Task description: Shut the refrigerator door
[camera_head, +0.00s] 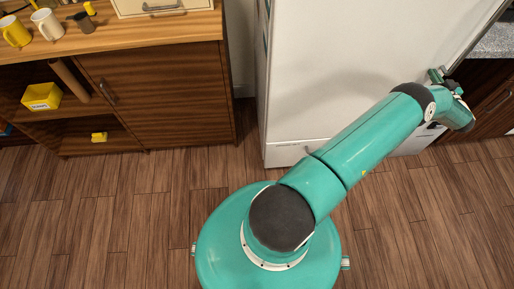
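The white refrigerator (350,60) stands at the top centre, and its top is cut off by the frame. Its broad white front faces me. A narrow strip with thin dark marks runs down its left edge. I cannot tell from this view how far the door stands open. My teal arm reaches up and right across the lower front of the refrigerator. My gripper (437,76) is small and partly hidden by the arm's end, close to the right edge of the white panel. I cannot tell whether it touches the panel or whether its fingers are open.
A brown wooden cabinet (165,95) stands left of the refrigerator, with mugs (47,24) on top and a yellow box (41,96) on its shelf. A dark cabinet (490,100) with a grey speckled counter (498,42) is at the right. The wood floor (110,210) in front is clear.

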